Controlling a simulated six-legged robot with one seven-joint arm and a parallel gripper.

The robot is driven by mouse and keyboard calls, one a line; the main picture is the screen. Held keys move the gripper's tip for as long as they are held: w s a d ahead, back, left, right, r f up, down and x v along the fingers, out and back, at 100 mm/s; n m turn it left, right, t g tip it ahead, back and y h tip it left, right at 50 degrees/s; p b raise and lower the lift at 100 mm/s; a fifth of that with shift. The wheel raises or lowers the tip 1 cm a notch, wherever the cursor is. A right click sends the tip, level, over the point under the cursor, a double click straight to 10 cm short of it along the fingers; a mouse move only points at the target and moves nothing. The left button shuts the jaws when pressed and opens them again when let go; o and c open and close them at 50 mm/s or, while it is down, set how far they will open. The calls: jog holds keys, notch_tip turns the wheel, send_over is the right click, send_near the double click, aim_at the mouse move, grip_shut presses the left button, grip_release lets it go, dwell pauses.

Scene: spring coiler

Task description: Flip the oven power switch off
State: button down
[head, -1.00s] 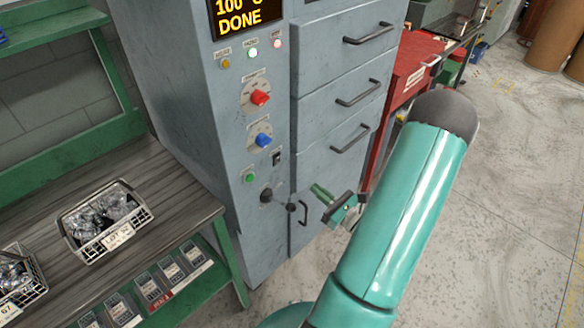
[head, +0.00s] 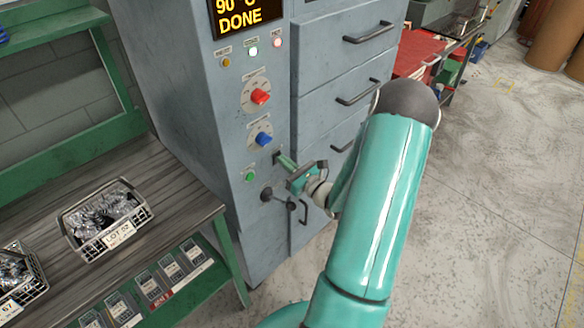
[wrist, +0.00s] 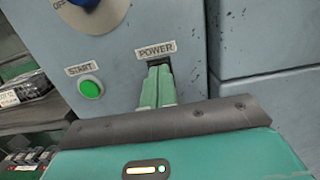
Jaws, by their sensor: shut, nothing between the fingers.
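The oven (head: 185,110) is a tall grey cabinet with a control panel on its left front. Its display (head: 245,14) reads 90 °C and DONE. The power switch sits under the POWER label (wrist: 156,49) in the wrist view. A dark edge of the switch (wrist: 157,61) shows just above my fingertips; the rest is hidden behind them. My gripper (head: 285,162) is shut and empty, its green fingers pointing at the panel. In the wrist view the fingertips (wrist: 158,70) overlap the switch; I cannot tell whether they touch it.
The green START button (wrist: 90,88) is left of the switch, and a blue knob (head: 264,140) is above it. Drawer handles (head: 358,93) project at right. A bench with baskets (head: 105,215) stands at left.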

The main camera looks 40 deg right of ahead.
jog(key=shift+w, duration=0.1)
jog(key=shift+w+r+g, duration=0.25)
jog(key=shift+w+g, duration=0.05)
jog(key=shift+g, duration=0.1)
jog(key=shift+s, duration=0.1)
dwell(0.3)
